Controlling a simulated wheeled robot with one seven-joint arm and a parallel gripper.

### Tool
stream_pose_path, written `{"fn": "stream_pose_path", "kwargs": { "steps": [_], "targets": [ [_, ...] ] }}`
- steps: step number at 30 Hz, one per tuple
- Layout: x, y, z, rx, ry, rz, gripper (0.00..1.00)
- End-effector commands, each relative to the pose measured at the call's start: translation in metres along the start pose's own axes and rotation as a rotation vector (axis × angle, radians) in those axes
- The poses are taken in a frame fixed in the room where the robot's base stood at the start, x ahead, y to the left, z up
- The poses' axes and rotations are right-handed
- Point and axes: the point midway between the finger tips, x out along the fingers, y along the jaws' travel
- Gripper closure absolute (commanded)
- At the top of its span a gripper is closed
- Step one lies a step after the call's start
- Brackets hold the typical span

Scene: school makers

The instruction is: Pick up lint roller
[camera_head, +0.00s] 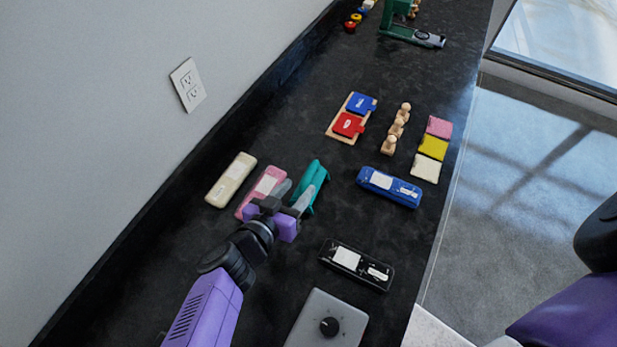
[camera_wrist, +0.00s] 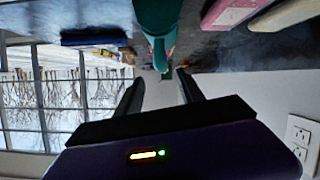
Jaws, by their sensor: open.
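A teal long object (camera_head: 312,182) lies on the black counter; no other thing here looks more like a lint roller, but I cannot tell for sure. My gripper (camera_head: 292,194) is open at its left near end, with the grey fingers spread and one overlapping the teal object in the head view. In the wrist view the teal object (camera_wrist: 158,18) shows at top centre, in line with the gap between the open fingers (camera_wrist: 157,80). Nothing is seen held. I cannot tell whether a finger touches it.
A pink case (camera_head: 262,190) and a cream case (camera_head: 231,180) lie left of the teal object. A blue case (camera_head: 389,187), black case (camera_head: 357,264) and grey knob box (camera_head: 327,325) lie right and nearer. The wall (camera_head: 120,110) bounds the counter's left.

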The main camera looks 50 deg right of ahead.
Motion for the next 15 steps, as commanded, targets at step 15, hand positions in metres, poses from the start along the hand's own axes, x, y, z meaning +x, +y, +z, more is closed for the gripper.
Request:
{"fn": "stream_pose_path", "kwargs": {
  "steps": [15],
  "targets": [
    [0.060, -0.003, -0.001, 0.002, -0.002, 0.001, 0.55]
  ]
}}
